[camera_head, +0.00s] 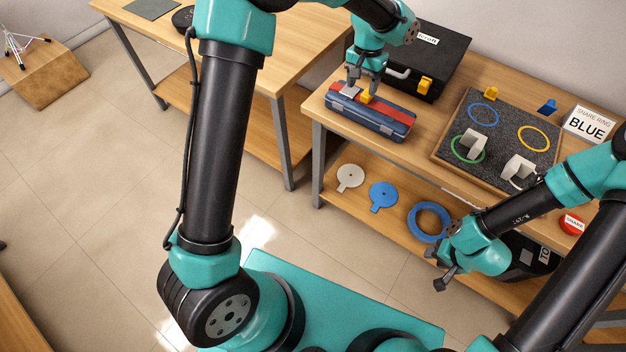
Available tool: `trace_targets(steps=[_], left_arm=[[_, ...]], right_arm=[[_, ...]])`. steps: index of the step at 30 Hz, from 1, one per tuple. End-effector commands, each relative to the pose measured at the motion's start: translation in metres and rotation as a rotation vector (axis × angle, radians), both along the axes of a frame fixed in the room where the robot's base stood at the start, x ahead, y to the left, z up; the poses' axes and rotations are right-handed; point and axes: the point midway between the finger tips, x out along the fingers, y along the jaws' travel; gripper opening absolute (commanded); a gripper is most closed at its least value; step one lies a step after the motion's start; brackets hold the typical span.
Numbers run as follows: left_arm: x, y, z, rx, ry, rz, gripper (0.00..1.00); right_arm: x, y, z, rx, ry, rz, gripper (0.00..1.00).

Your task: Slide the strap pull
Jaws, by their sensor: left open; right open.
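A blue case (385,124) with a red strap or band (392,108) along its top lies near the left end of the right-hand wooden table. A yellow piece (366,98), which looks like the strap pull, sits on the red band. A silver-grey plate (349,91) is at its left. My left gripper (364,84) points down just above the yellow piece, with its fingers apart. I cannot tell if a finger touches it. My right gripper (437,269) is open and empty, in front of the table, far from the case.
A black case (445,55) with a yellow latch stands behind the blue case. At right is a dark mesh board (505,128) with coloured rings and white blocks, beside a sign (588,124) reading "SHARE RING BLUE". A blue ring (412,222) and discs lie on the lower shelf.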

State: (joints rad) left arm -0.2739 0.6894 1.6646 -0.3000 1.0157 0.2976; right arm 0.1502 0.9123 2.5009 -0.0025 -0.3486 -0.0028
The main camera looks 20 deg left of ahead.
Motion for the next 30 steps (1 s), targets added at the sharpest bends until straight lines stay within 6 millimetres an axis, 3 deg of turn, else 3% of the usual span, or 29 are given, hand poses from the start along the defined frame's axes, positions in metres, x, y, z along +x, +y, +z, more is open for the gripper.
trace_targets(steps=[30], left_arm=[[-0.069, 0.024, -0.140, -0.156, 0.022, 0.065, 0.57]], right_arm=[[0.000, 0.000, 0.000, 0.000, 0.000, 0.000, 0.43]])
